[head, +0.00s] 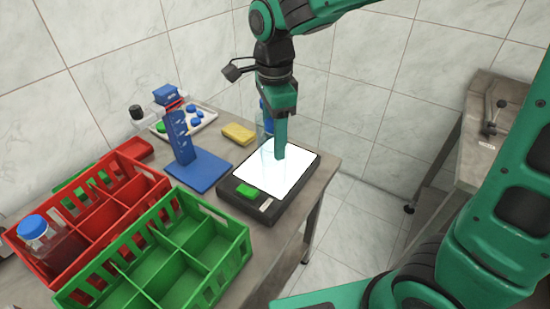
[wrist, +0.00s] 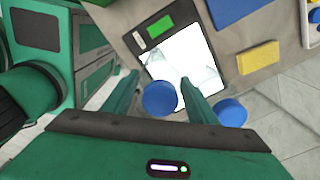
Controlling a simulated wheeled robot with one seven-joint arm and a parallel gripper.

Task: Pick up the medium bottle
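A clear bottle (head: 267,155) stands on the lit white panel, faint against the glow. Its blue cap (wrist: 160,97) shows between my fingers in the wrist view. My gripper (head: 281,145) points down at this bottle, hiding its top in the head view. In the wrist view my gripper (wrist: 158,88) is open, with a finger on each side of the cap and gaps visible. A second blue-capped bottle (head: 264,118) stands behind the gripper; its cap (wrist: 229,112) is outside the right finger. I cannot tell for sure which is the medium one.
A larger blue-capped bottle (head: 34,228) sits in the red crate (head: 150,178). A green crate (head: 238,243) stands in front. A blue stand (head: 207,172), yellow block (head: 238,133) and tray of caps (head: 206,112) lie left of the black-framed panel (head: 262,211).

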